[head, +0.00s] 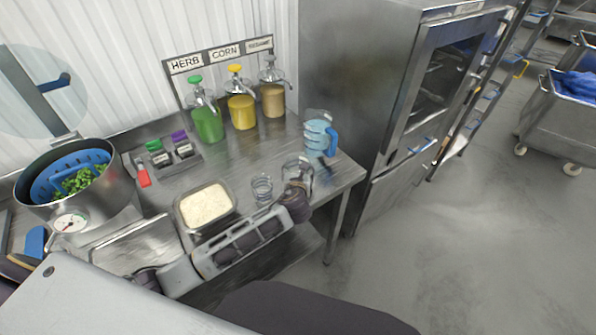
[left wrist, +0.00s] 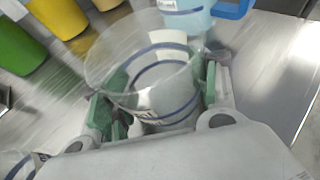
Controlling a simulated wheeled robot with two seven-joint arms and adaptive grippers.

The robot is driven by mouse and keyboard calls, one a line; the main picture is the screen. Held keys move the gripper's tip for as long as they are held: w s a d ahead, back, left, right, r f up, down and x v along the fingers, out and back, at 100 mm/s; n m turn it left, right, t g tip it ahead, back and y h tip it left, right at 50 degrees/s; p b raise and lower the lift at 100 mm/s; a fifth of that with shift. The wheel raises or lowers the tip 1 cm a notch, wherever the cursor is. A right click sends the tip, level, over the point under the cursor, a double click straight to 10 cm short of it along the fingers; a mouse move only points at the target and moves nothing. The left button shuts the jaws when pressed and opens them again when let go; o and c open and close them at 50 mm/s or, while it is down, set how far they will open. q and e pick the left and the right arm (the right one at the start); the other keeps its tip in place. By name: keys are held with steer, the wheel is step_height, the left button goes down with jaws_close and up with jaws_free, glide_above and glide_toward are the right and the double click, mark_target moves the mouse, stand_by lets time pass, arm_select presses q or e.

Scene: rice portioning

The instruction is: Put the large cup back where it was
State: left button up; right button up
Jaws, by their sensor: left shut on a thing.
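The large cup (head: 297,168) is clear, and in the left wrist view (left wrist: 150,75) it shows blue bands and a white label. My left gripper (head: 299,189) is shut on it, and the green finger pads (left wrist: 158,105) lie on either side of its wall. The cup is at the right part of the steel table; I cannot tell whether its base touches the top. A smaller clear cup (head: 262,188) stands to its left, beside the rice tray (head: 180,214). My right gripper is not in view.
A blue-handled pitcher (head: 317,131) stands just behind the large cup. Green (head: 208,124), yellow (head: 242,112) and brown (head: 273,100) pump dispensers line the back. A large pot (head: 110,190) stands at the left. The table (head: 345,172) ends just right of the cup.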

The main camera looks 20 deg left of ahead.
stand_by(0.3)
arm_select(q)
steer(key=o, duration=1.3)
steer(key=shift+f, duration=0.1)
steer(key=shift+c, duration=0.2)
steer(key=shift+s, duration=0.1)
steer(key=shift+s+d+r, duration=0.15)
steer(key=shift+s+r, duration=0.25)
steer(key=shift+s, duration=0.1)
steer(key=v, duration=1)
steer(key=shift+s+d+r, duration=0.1)
steer(key=shift+s, duration=0.25)
